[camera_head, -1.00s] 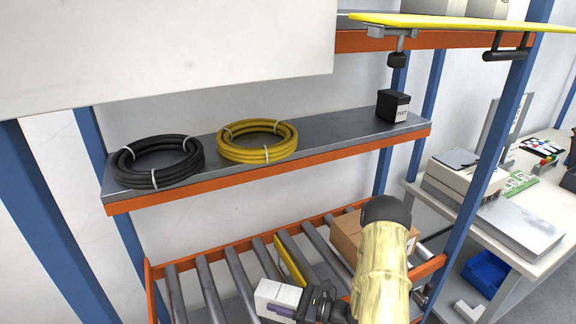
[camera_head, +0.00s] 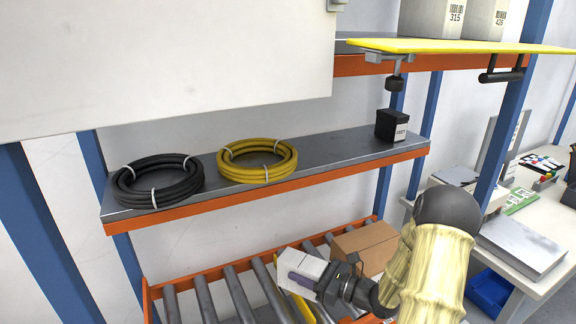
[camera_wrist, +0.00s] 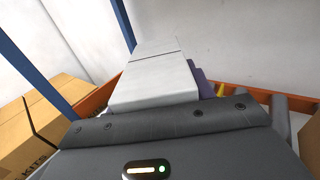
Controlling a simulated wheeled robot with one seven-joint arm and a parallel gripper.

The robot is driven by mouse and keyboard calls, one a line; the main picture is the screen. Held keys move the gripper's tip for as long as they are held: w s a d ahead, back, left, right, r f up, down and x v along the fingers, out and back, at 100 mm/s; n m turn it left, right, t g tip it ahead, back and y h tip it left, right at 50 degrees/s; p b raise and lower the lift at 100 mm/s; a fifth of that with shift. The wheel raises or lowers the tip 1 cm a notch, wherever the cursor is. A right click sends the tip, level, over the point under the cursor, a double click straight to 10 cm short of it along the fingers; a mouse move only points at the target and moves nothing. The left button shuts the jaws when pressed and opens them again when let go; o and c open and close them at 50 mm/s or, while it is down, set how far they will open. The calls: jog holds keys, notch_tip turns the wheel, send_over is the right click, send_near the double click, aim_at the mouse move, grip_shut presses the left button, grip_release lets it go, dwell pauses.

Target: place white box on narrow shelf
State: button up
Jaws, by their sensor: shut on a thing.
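My gripper (camera_head: 326,284) is shut on a white box (camera_head: 297,262) and holds it over the roller rack. The box also shows in the wrist view (camera_wrist: 158,78), sticking out past the gripper body. The fingertips are mostly hidden there; a purple part shows beside the box. The narrow shelf (camera_head: 315,150), a grey board with an orange front beam, is above and behind the box. On it lie a black hose coil (camera_head: 158,182), a yellow hose coil (camera_head: 257,161) and a small black box (camera_head: 391,125) at the right end.
A brown carton (camera_head: 364,247) sits on the rollers (camera_head: 237,291), just behind my gripper. A yellow-edged board (camera_head: 450,46) juts out above, with blue posts (camera_head: 508,115) at the right. The shelf is bare between the yellow coil and the black box.

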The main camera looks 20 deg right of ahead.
jog(key=w+d+r+m+t+h, duration=0.1)
jog(key=w+d+r+m+h, duration=0.1)
jog(key=d+r, duration=0.5)
jog(key=w+d+r+m+t+h, duration=0.2)
jog(key=d+r, duration=0.6)
jog(key=r, duration=1.1)
jog(key=w+d+r+m+t+h, duration=0.1)
jog(key=w+d+r+m+h, duration=0.2)
jog(key=r, duration=0.9)
jog(key=w+d+h, duration=0.2)
jog(key=w+d, duration=0.2)
jog(key=shift+d+r+t+h, duration=0.25)
jog(key=shift+r+t+h, duration=0.05)
jog(key=shift+r, duration=0.1)
